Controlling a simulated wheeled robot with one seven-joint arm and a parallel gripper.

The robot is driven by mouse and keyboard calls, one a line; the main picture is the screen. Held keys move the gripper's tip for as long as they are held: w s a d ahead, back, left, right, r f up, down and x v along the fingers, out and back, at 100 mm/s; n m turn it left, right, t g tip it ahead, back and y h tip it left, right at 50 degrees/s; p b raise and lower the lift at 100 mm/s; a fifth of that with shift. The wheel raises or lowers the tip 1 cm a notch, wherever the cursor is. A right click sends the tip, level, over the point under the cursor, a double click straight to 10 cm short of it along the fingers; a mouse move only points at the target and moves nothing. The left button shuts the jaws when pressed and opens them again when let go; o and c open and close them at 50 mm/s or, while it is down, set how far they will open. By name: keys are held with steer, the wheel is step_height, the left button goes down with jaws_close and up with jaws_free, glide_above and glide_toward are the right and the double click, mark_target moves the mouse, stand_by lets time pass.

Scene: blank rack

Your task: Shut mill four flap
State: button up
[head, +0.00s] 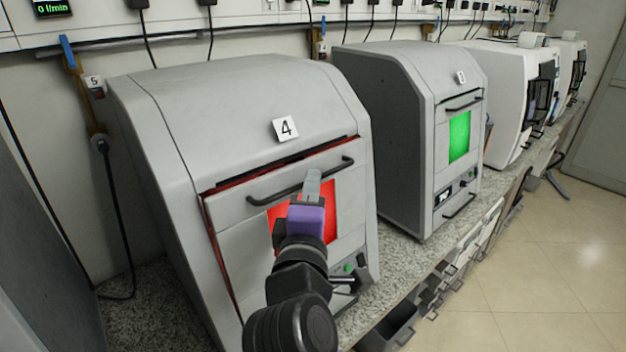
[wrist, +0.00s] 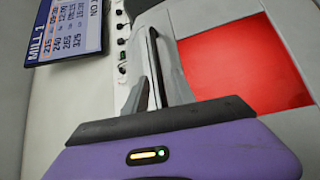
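Mill four (head: 235,105), a grey box labelled 4, stands on the counter at left in the head view. Its front flap (head: 240,240) has a red window (head: 335,205), which also shows in the wrist view (wrist: 240,65). The flap is slightly ajar, with a dark red gap along its top and left edges. A black bar handle (head: 275,196) crosses its upper part. My purple gripper (head: 312,178) is at the handle's middle. In the wrist view its grey fingers (wrist: 155,85) lie close on both sides of the black handle (wrist: 152,45) and appear shut on it.
A second grey mill (head: 400,110) with a green window stands to the right, with white machines (head: 500,100) beyond. Open drawers (head: 400,325) jut out under the counter. The floor (head: 550,265) at right is clear. A MILL 1 screen (wrist: 70,25) hangs behind.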

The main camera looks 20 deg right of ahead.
steer(key=shift+x, duration=1.05)
jaws_close()
steer(key=shift+a+f, duration=0.1)
stand_by(0.6)
